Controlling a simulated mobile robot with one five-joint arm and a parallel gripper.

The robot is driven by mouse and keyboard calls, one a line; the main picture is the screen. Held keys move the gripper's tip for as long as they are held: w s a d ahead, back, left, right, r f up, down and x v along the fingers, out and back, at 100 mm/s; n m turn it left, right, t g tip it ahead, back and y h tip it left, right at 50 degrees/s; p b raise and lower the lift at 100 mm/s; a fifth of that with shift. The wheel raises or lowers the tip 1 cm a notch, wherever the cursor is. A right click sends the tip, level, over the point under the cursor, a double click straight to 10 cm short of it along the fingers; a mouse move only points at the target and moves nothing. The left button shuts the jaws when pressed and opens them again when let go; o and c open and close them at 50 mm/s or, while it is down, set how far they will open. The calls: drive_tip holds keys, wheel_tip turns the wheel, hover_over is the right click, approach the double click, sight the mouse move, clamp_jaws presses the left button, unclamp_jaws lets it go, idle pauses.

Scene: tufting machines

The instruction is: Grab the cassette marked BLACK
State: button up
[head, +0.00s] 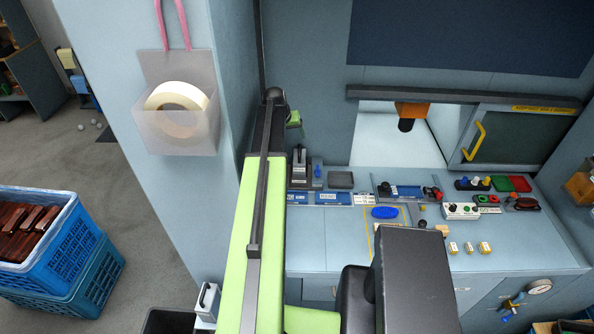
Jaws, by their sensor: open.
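No cassette marked BLACK can be made out with certainty. A dark and grey upright block (300,167) stands at the left of the light-blue console, and a flat dark piece (340,180) lies to its right. Below them is a row of blue and white labels (332,198), too small to read surely. My green arm column (243,230) and a dark arm part (415,285) cover the front left and middle of the console. My gripper's fingers do not show.
The console has a blue oval (384,212), a white button box (460,211) and several small yellowish pieces. A glazed guard with a yellow handle (474,141) stands behind. A tape roll (176,108) sits in a wall holder. Blue crates (85,262) stand on the floor at left.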

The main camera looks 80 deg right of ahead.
drive_tip(key=b, duration=0.7)
hover_over(296, 156)
drive_tip(key=f, duration=0.8)
drive_tip(key=shift+w+a+f, duration=0.1)
drive_tip(key=shift+a, duration=0.15)
drive_tip(key=shift+d+f, duration=0.2)
drive_tip(key=shift+f, duration=0.15)
drive_tip(key=shift+r, duration=0.1)
drive_tip(key=b+x, duration=0.5)
drive_tip(key=shift+s+f, duration=0.25)
drive_tip(key=shift+f, duration=0.05)
drive_tip(key=shift+a+r, duration=0.1)
drive_tip(key=shift+r, duration=0.1)
clamp_jaws()
